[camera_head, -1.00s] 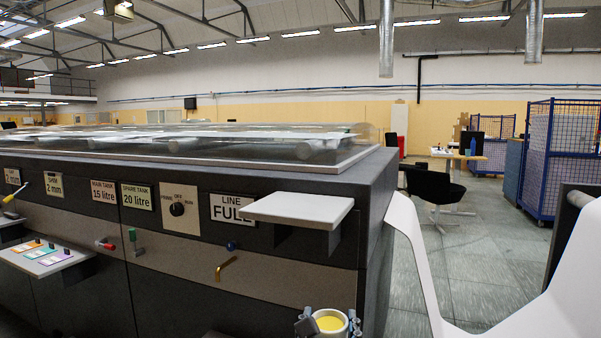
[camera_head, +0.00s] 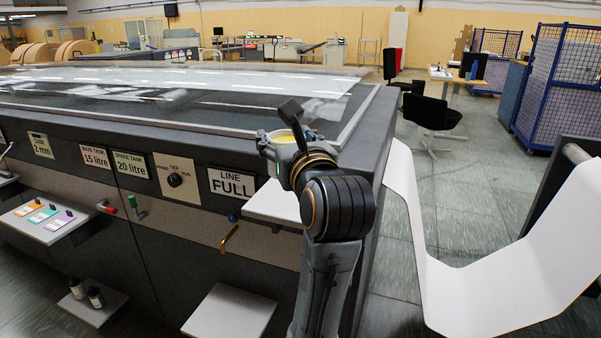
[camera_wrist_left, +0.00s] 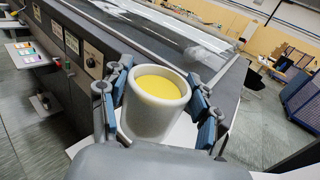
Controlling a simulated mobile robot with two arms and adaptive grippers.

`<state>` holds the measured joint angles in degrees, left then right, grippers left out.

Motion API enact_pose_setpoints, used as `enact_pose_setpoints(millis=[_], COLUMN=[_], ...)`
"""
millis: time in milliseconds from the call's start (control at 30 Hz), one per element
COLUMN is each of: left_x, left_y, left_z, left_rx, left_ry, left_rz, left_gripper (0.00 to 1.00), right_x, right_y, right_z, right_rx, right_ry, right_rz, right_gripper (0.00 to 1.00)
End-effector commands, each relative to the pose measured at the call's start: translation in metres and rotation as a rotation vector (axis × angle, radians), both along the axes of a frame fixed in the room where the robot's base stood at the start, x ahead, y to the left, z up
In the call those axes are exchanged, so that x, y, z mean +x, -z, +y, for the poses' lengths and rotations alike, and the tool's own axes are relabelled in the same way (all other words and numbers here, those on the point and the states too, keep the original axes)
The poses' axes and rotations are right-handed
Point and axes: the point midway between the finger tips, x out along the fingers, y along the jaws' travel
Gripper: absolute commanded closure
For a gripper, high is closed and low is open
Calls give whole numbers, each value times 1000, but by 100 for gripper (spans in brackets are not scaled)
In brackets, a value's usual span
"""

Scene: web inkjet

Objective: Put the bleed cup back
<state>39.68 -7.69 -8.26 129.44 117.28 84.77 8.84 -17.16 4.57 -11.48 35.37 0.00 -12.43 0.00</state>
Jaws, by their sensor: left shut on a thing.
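The bleed cup (camera_wrist_left: 150,115) is a pale cup with yellow liquid inside, upright or nearly so in the left wrist view. In the head view it (camera_head: 284,137) is partly hidden by my gripper. My left gripper (camera_head: 287,142) is shut on it, with blue-padded fingers on both sides in the left wrist view. The gripper and cup appear over or near the upper white shelf (camera_head: 268,205) at the machine's right end. My arm hides part of that shelf, and the gap between cup and shelf cannot be told. My right gripper is not in view.
A lower white shelf (camera_head: 230,312) projects near the floor, below a brass spout (camera_head: 229,238). The LINE FULL sign (camera_head: 232,184) is left of the gripper. A clear cover (camera_head: 200,85) tops the machine. A white curved sheet (camera_head: 470,285) hangs at the right.

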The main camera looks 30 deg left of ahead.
Motion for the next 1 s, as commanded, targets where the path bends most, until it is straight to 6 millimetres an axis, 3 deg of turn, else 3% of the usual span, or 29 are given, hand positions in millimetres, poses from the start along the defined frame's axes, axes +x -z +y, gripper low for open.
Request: enact_pose_setpoints(millis=[267, 400, 767, 1000], left_x=[65, 85, 110, 110], left_y=[29, 57, 90, 118], left_z=[26, 34, 43, 43], left_rx=[6, 6, 4, 3], left_ry=[-3, -2, -1, 0], left_rz=[9, 7, 5, 2], left_gripper=[73, 73, 73, 73], right_x=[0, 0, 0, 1], right_y=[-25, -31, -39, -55], right_z=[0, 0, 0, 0], right_rx=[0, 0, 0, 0], right_ry=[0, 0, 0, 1], right_rz=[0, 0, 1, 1], right_gripper=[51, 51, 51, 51])
